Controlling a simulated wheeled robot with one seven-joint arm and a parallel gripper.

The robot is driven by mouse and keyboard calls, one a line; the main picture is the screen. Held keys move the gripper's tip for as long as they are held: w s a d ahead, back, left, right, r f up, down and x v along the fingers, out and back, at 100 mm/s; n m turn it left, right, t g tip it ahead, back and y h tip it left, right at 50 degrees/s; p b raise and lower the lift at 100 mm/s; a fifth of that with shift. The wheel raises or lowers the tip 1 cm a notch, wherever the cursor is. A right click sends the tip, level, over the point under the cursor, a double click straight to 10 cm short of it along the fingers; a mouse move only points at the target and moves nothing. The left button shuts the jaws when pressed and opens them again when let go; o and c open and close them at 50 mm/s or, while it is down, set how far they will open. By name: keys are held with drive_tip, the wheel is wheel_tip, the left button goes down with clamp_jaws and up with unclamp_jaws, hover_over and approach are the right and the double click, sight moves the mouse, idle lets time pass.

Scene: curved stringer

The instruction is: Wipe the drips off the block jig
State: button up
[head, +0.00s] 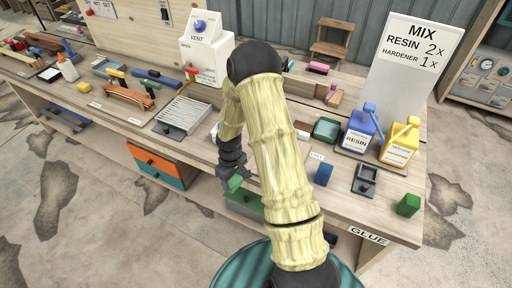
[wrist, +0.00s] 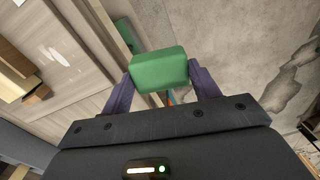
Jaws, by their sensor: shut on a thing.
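My gripper (head: 235,180) is shut on a green block (wrist: 160,70). In the wrist view the block sits between the two purple fingers, clear of other surfaces as far as I can tell. In the head view the held block hangs in front of the bench's front edge, partly hidden by my gripper. A small dark jig with a raised block shape (head: 366,180) stands on the right part of the bench, well to the right of my gripper. It looks like the block jig. Drips on it are too small to tell.
A blue block (head: 323,173) is left of the jig and another green block (head: 408,205) is right of it. Resin (head: 359,137) and hardener (head: 399,142) jugs stand behind.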

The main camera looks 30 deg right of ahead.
drive_tip(key=f+m, duration=0.1)
drive_tip(key=a+f+m+b, duration=0.1)
drive_tip(key=f, duration=0.1)
drive_tip(key=a+f+m, duration=0.1)
drive_tip(key=m, duration=0.1)
drive_tip(key=shift+s+a+f, duration=0.1)
drive_tip(key=shift+s+f, duration=0.05)
drive_tip(key=shift+f, duration=0.05)
drive_tip(key=shift+a+f+m+b, duration=0.2)
drive_tip(key=shift+f+m+b, duration=0.15)
drive_tip(key=shift+m, duration=0.35)
